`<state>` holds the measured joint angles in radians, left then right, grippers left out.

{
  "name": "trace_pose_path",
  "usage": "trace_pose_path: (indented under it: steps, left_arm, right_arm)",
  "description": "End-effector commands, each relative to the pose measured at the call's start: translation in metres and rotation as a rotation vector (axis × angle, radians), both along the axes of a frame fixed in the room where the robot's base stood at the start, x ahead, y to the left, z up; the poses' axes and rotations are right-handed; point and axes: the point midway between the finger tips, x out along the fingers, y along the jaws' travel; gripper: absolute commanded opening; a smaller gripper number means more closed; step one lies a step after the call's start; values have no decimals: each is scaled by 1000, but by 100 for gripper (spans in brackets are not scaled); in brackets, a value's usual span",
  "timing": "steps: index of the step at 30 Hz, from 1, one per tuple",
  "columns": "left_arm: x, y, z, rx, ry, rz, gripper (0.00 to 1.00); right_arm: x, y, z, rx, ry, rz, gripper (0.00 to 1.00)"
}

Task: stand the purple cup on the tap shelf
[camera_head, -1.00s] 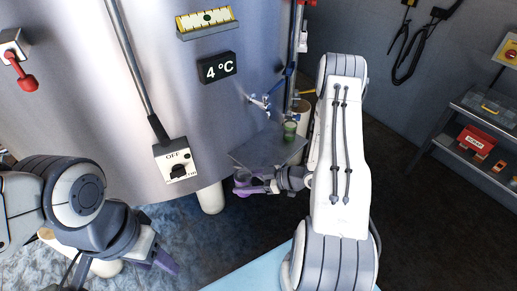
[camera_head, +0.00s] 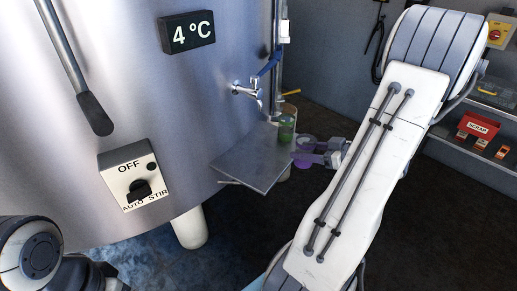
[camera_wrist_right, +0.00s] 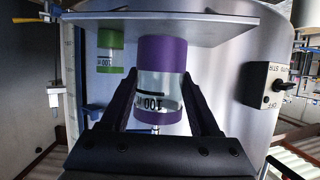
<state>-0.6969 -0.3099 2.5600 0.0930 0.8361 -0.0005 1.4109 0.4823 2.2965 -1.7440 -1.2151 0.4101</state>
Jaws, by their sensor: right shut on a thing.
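The purple cup (camera_head: 306,143) is clear-walled with a purple band, and my right gripper (camera_head: 312,158) is shut on it. In the head view the cup is just beyond the right edge of the grey tap shelf (camera_head: 250,165). In the right wrist view, which is upside down, the purple cup (camera_wrist_right: 161,85) sits between the fingers (camera_wrist_right: 160,108), overlapping the shelf (camera_wrist_right: 225,22). I cannot tell whether they touch. The tap (camera_head: 250,91) is on the tank above the shelf. My left gripper is out of view; only part of its arm shows at bottom left.
A green cup (camera_head: 287,124) stands on the shelf near its right back edge, close to the purple cup; it also shows in the wrist view (camera_wrist_right: 110,50). The shelf's front and left are bare. A switch box (camera_head: 138,180) is on the tank at left.

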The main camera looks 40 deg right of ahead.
Motion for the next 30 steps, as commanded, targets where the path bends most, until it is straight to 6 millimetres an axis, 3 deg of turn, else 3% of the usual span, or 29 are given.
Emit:
trace_pose_path:
  steps: [12,18,24,30]
  left_arm:
    - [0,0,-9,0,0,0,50]
    - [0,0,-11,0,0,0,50]
    - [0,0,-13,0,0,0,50]
    - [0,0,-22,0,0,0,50]
  right_arm:
    - [113,25,0,-1,-2,12,1]
    - [153,33,0,0,-1,10,2]
    - [163,34,-3,1,0,5,2]
    - [163,34,-31,4,2,5,2]
